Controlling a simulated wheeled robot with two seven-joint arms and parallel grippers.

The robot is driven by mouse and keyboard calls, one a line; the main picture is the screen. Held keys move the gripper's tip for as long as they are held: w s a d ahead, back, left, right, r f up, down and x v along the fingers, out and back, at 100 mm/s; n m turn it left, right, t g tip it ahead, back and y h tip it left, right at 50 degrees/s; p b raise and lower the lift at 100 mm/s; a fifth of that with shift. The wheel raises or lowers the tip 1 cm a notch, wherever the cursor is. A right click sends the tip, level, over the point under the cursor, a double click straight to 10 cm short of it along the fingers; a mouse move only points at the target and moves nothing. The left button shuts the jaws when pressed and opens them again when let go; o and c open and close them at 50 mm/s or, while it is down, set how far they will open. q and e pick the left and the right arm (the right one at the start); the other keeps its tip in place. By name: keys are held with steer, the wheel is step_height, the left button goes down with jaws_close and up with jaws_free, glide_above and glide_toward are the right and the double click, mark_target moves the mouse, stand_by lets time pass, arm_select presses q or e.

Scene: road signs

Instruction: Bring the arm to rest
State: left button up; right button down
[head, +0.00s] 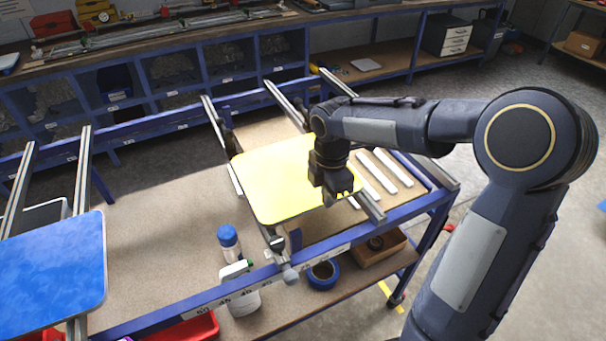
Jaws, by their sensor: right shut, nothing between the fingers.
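My right arm comes in from the right, and its gripper (338,198) points down at the right edge of a yellow sign plate (280,180). The gripper is shut with nothing visible in it. I cannot tell whether the fingertips touch the plate or hang just above it. The yellow plate lies on metal rails of the blue-framed workbench (175,215). My left gripper is not in view.
A blue sign plate (50,270) lies on other rails at the left. Several white strips (385,172) lie right of the yellow plate. A blue-capped bottle (229,240) and a wooden box (385,248) sit lower down. A shelved bench (220,60) runs behind. Open floor lies at the right.

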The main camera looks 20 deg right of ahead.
steer(key=shift+r, duration=0.3)
steer(key=s+a+r+m+t+y, duration=0.2)
steer(key=s+m, duration=0.8)
steer(key=s+a+r+m+t+y, duration=0.1)
steer(key=s+a+r+m+t, duration=0.1)
steer(key=s+m, duration=0.8)
steer(key=shift+r+m+t+y, duration=0.3)
steer(key=shift+t+y, duration=0.1)
steer(key=shift+t, duration=0.4)
